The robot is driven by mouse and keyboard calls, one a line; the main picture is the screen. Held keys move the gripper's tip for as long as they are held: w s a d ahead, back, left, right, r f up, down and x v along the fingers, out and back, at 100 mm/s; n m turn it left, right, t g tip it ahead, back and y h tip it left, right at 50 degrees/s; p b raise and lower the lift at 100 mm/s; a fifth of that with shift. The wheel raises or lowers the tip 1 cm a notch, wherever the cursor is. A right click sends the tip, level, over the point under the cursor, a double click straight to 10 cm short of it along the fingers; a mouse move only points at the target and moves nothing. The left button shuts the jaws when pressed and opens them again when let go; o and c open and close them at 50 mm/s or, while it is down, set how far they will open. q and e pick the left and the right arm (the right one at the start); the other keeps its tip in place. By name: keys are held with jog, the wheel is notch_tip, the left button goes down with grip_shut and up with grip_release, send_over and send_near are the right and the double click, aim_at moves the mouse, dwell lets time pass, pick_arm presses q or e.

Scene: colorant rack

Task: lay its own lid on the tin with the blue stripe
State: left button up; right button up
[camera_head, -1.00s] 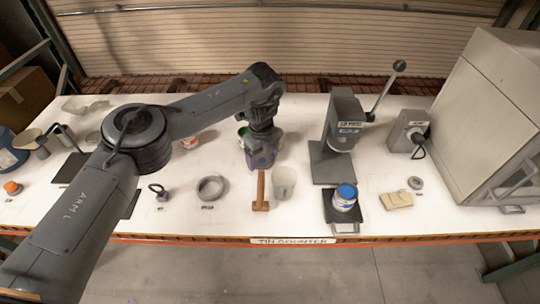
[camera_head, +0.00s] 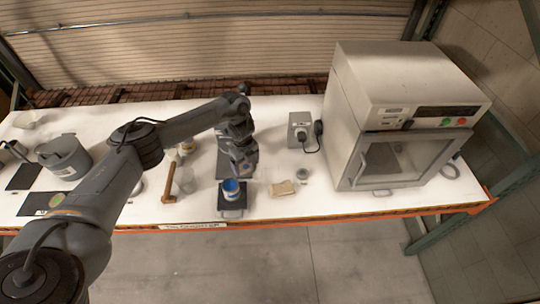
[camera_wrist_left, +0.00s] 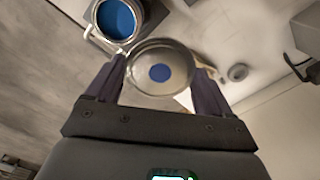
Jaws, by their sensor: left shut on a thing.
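The tin (camera_head: 232,191) stands upright and open, with blue inside its rim, near the front edge of the counter. Its open top also shows at the upper left of the left wrist view (camera_wrist_left: 117,18). My left gripper (camera_head: 243,168) is just behind and slightly right of the tin in the head view. In the left wrist view its two fingers are shut on a round metal lid (camera_wrist_left: 160,88) with a blue dot at its centre. The lid is apart from the tin in the picture. The tin's stripe is hard to make out. My right gripper is not in view.
The tin is on a dark plate (camera_head: 231,214). A tan sponge (camera_head: 282,188) lies right of it. A large cabinet oven (camera_head: 400,100) and a small grey device (camera_head: 299,128) stand behind right. My arm mostly hides the lid press.

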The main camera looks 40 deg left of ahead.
pick_arm(q)
jog(key=shift+s+a+r+p, duration=0.25)
jog(key=shift+s+p, duration=0.05)
jog(key=shift+s, duration=0.15)
jog(key=shift+s+a+r+p, duration=0.2)
jog(key=shift+s+a+p, duration=0.1)
jog(key=shift+s, duration=0.15)
jog(key=shift+n, duration=0.3)
jog(key=s, duration=0.1)
jog(key=s+a+p, duration=0.1)
jog(key=s, duration=0.1)
jog(key=s+a+f+p, duration=0.1)
jog(key=s, duration=0.1)
jog(key=shift+f, duration=0.1)
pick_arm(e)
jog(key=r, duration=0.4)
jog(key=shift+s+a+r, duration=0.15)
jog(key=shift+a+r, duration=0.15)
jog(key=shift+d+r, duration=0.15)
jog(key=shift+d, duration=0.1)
pick_arm(q)
jog(key=shift+f+b, duration=1.9)
jog(key=shift+f, duration=0.95)
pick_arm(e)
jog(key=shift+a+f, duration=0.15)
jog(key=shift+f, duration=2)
